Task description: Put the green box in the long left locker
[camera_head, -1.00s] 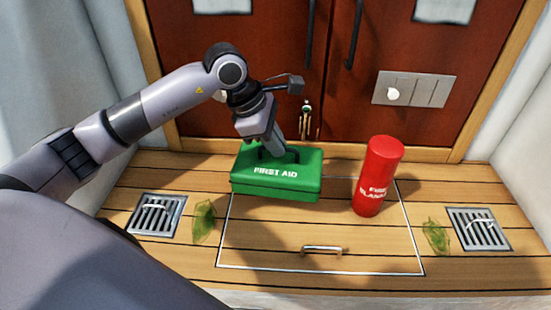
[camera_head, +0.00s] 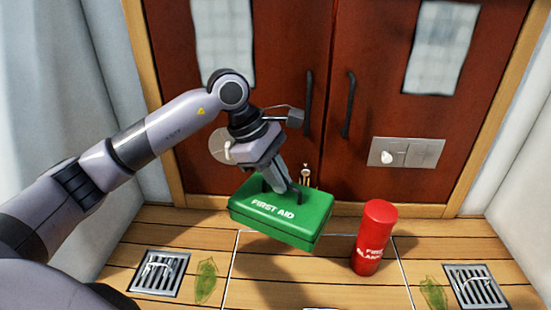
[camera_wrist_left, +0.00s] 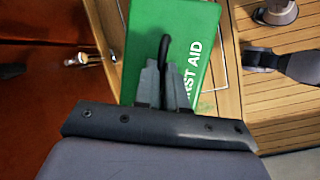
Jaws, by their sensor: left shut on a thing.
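The green box (camera_head: 281,213) is a first aid case with white "FIRST AID" lettering and a dark handle on top. My left gripper (camera_head: 281,188) is shut on its handle. The box hangs slightly tilted above the wooden floor, in front of the red-brown doors. In the left wrist view the gripper fingers (camera_wrist_left: 163,85) close around the dark handle, with the green lid (camera_wrist_left: 198,25) behind them. The long left locker is not recognizable in these views. My right gripper is not in view.
A red fire blanket cylinder (camera_head: 374,237) stands right of the box on the floor hatch. Drain grates (camera_head: 160,272) (camera_head: 477,286) and green leafy scraps (camera_head: 206,280) (camera_head: 433,293) lie at both sides. Closed doors (camera_head: 290,60) with a switch panel (camera_head: 405,152) stand behind.

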